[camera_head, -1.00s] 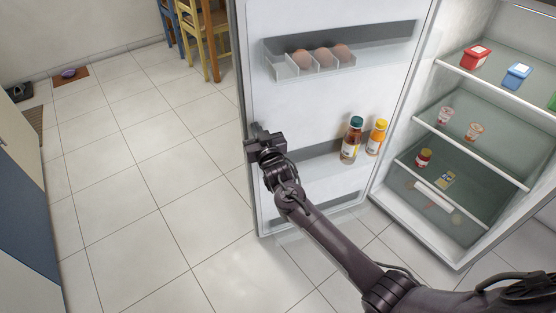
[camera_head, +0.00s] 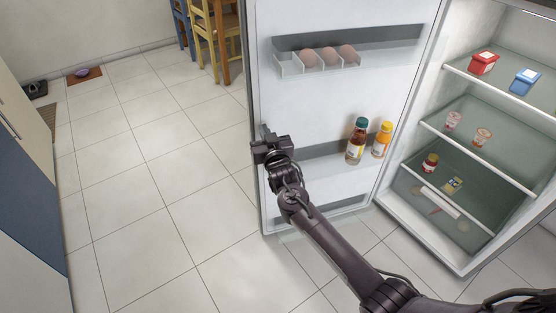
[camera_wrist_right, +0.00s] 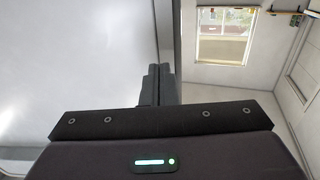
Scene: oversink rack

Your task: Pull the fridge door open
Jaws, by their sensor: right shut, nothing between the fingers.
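The fridge door (camera_head: 330,103) stands wide open, its inner side facing me, with egg and bottle shelves on it. My right gripper (camera_head: 262,132) is at the door's free left edge, on the inner side. In the right wrist view its two fingers (camera_wrist_right: 158,84) are together and empty, beside the pale door surface (camera_wrist_right: 75,60). I cannot tell whether they touch the door. The open fridge (camera_head: 460,140) shows its lit shelves on the right. The door's outer side and handle are hidden. My left gripper is not in view.
Eggs (camera_head: 327,55) and two bottles (camera_head: 357,141) stand in the door shelves. A yellow chair (camera_head: 205,35) is behind the door. A blue and cream cabinet (camera_head: 25,190) is at the left. The tiled floor (camera_head: 150,160) between is clear.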

